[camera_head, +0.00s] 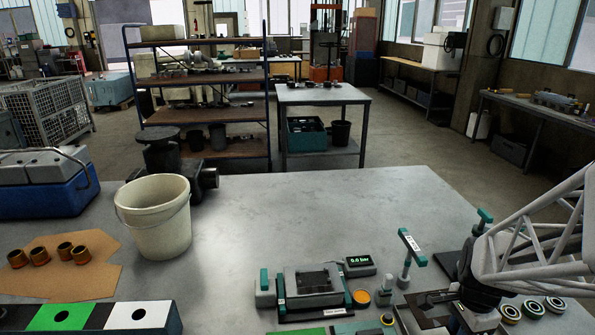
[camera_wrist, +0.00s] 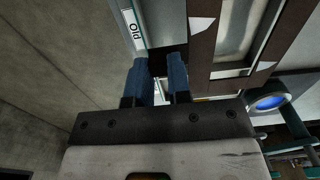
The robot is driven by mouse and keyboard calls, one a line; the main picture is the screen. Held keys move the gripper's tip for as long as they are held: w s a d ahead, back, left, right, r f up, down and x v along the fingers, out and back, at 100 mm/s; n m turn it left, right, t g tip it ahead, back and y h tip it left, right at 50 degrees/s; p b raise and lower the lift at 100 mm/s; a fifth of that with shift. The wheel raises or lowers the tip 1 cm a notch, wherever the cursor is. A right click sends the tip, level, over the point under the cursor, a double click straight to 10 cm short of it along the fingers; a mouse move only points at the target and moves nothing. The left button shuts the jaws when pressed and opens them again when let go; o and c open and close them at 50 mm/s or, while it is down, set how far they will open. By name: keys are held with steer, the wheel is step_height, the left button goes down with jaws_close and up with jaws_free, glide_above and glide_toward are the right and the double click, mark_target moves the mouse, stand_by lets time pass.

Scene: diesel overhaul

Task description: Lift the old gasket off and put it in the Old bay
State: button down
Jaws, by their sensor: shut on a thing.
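My gripper (camera_wrist: 161,62) shows in the wrist view with its two blue fingers a little apart, shut on the old gasket. The gasket (camera_wrist: 203,45) looks like a flat, dark brown frame with openings, reaching to the right from the fingers; the grip itself is hard to see.
A green T-handled post (camera_head: 410,250) stands close by. Several round parts (camera_head: 533,308) lie at right.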

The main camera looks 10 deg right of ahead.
steer(key=shift+f, duration=1.75)
steer(key=c, duration=1)
jaws_free()
steer(key=shift+r, duration=0.1)
steer(key=shift+r, duration=2.95)
steer(key=shift+r, duration=0.1)
steer(key=shift+r, duration=2)
